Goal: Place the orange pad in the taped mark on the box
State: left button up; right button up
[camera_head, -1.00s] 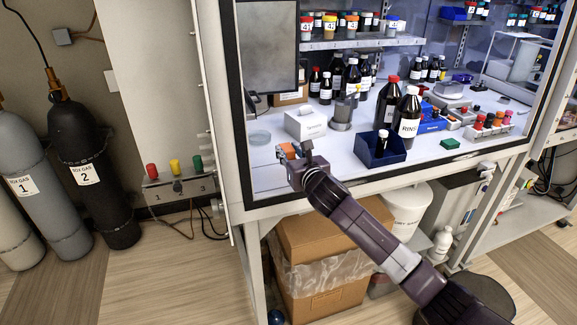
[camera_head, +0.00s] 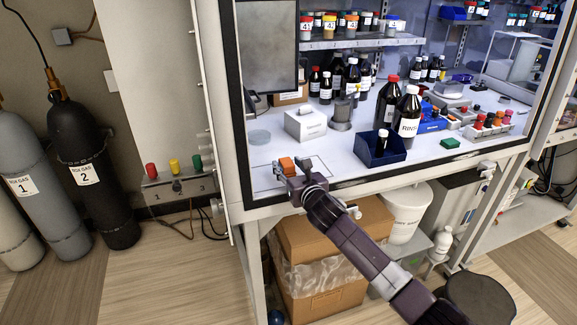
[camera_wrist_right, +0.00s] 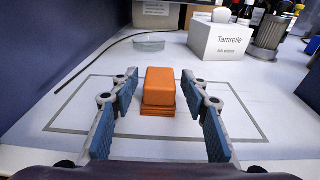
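The orange pad (camera_head: 287,165) is a small block near the front left of the white box floor. In the right wrist view the orange pad (camera_wrist_right: 160,88) sits inside the grey taped rectangle (camera_wrist_right: 62,118), near its middle. My right gripper (camera_head: 293,168) is open around the pad. In the right wrist view my right gripper (camera_wrist_right: 161,80) has one blue-padded finger on each side of it, with a visible gap on both sides. The taped mark (camera_head: 262,165) is partly hidden by the gripper in the head view. My left gripper is not in view.
A white Tamrelle box (camera_head: 305,124) and a clear dish (camera_head: 260,136) stand behind the pad. A blue bin (camera_head: 378,152) with a dark bottle is to the right. The box's front frame (camera_head: 330,192) lies below my right arm.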

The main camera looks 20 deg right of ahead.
jog(key=shift+r, duration=0.25)
jog(key=shift+s, duration=0.3)
jog(key=s+r, duration=0.1)
jog(key=s, duration=1)
jog(key=shift+s+d+r, duration=0.15)
jog(key=shift+d+r, duration=0.15)
jog(key=shift+r, duration=0.05)
